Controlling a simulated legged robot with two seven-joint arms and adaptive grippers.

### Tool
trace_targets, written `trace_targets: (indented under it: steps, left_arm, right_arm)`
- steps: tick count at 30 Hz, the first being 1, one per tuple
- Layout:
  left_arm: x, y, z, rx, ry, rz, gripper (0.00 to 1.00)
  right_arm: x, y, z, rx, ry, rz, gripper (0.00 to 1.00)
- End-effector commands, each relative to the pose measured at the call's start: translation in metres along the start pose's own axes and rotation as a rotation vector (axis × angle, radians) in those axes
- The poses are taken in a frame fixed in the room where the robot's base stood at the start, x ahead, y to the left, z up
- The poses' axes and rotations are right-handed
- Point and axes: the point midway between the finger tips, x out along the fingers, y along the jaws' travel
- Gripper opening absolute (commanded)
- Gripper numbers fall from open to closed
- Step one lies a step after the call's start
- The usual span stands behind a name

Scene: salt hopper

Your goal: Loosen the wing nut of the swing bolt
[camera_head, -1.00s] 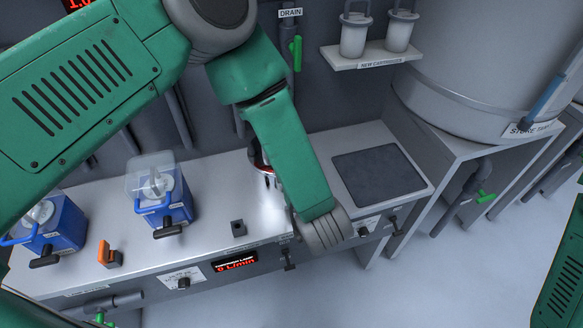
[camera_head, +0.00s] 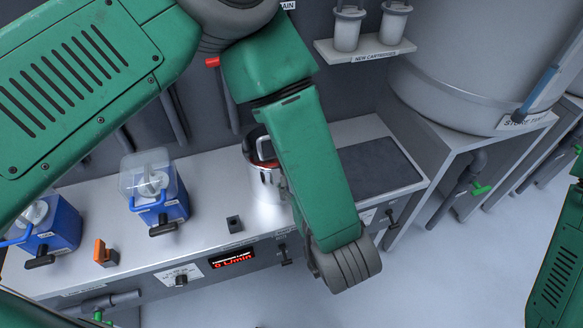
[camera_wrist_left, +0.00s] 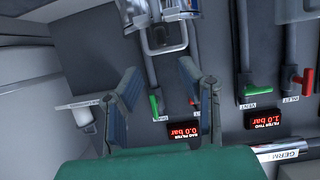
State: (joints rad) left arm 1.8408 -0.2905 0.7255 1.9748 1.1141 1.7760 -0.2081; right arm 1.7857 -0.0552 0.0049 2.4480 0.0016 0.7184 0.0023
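A shiny metal vessel (camera_head: 266,180) with a dark opening and a red part at its rim stands on the steel bench, partly covered by my left forearm. I cannot make out a wing nut or swing bolt in the head view. In the left wrist view my left gripper (camera_wrist_left: 164,88) is open, its two fingers apart with nothing between them. Beyond and above the fingertips in that view is a shiny metal fitting with a bracket-like loop (camera_wrist_left: 166,36), cut by the top edge. In the head view the left gripper is hidden by my arm. My right gripper is out of view.
Blue units (camera_head: 158,194) stand on the bench at left, with an orange-fronted block (camera_head: 104,252) and small dark block (camera_head: 235,224) nearby. A dark mat (camera_head: 380,165) lies at right. Cartridges stand on a shelf (camera_head: 365,50). A large tank (camera_head: 470,80) is at back right.

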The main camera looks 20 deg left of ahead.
Motion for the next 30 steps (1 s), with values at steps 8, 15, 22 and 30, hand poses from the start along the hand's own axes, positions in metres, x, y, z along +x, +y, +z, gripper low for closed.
trace_targets:
  steps: [8,15,22,30]
  left_arm:
    - [-0.026,0.000,0.000,-0.001,0.000,0.000,0.33]
    - [-0.027,0.000,0.000,-0.001,0.000,0.000,0.33]
    - [-0.027,0.000,0.000,-0.001,0.000,-0.001,0.33]
    - [0.017,-0.017,0.045,0.048,-0.103,0.125,0.33]
  right_arm:
    - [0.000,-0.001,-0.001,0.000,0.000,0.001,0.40]
    - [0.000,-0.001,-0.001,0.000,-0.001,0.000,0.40]
    - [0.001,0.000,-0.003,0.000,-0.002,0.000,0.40]
    - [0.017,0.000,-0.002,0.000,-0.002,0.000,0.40]
